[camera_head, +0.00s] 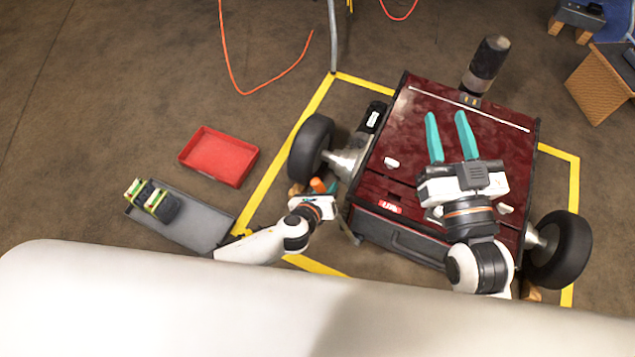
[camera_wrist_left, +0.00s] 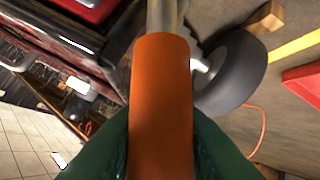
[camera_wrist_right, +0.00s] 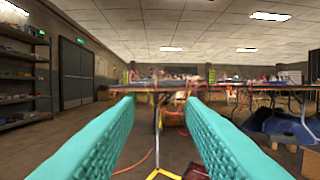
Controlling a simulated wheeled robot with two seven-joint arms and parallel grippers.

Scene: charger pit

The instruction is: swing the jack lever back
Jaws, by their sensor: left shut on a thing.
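The jack lever has an orange grip (camera_wrist_left: 160,95) on a grey metal rod (camera_wrist_left: 165,16), both large in the left wrist view. In the head view a bit of the orange grip (camera_head: 318,185) shows beside the left side of the dark red wheeled machine (camera_head: 450,130). My left gripper (camera_head: 326,190) is shut on the orange grip; its green fingers flank the grip at the bottom of the left wrist view. The rod's lower end is hidden. My right gripper (camera_head: 448,135) is open and empty above the red machine's top, its teal fingers apart.
Black wheels stand at the machine's left (camera_head: 311,146) and right (camera_head: 560,250). A yellow floor line (camera_head: 285,132) surrounds it. A red tray (camera_head: 220,156) and a grey tray (camera_head: 195,222) with green-and-black items lie on the floor at left. Bare floor lies beyond them.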

